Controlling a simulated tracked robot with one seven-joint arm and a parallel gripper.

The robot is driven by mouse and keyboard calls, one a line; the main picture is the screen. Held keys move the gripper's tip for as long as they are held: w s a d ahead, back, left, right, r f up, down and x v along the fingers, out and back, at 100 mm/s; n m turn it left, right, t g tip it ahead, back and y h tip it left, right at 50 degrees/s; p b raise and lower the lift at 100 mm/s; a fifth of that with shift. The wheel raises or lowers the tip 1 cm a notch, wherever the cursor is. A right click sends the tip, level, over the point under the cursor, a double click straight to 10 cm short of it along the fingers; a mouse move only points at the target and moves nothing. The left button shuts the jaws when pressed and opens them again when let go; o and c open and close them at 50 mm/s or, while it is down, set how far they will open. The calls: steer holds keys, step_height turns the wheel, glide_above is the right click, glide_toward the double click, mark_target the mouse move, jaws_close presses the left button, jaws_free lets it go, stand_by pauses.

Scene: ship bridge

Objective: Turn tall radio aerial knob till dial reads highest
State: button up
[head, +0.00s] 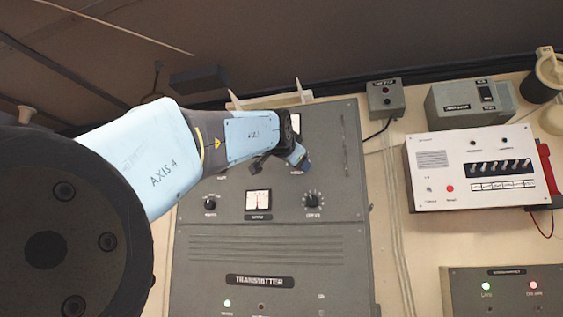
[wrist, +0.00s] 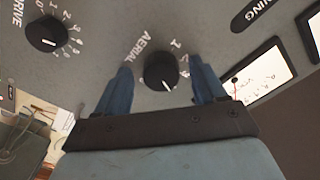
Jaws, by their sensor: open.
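The tall grey radio (head: 265,255), labelled TRANSMITTER, stands upright in the middle of the head view. In the wrist view the black aerial knob (wrist: 160,71) sits beside the printed word AERIAL, its white mark pointing down and slightly right. My gripper (wrist: 161,66) is open, with a blue finger on each side of the knob and visible gaps between. In the head view my gripper (head: 300,160) is at the radio's upper panel and hides this knob. A white-faced dial (head: 258,200) shows below it; its needle is too small to read.
The drive knob (wrist: 46,35) is left of the aerial knob in the wrist view. A dark-framed white window (wrist: 262,72) with small marks is at right. In the head view another knob (head: 313,200) is right of the dial, and a white switch box (head: 470,167) lies farther right.

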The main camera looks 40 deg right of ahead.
steer(key=shift+a, duration=0.1)
steer(key=v, duration=1.3)
steer(key=shift+s+a, duration=0.2)
steer(key=shift+a, duration=0.1)
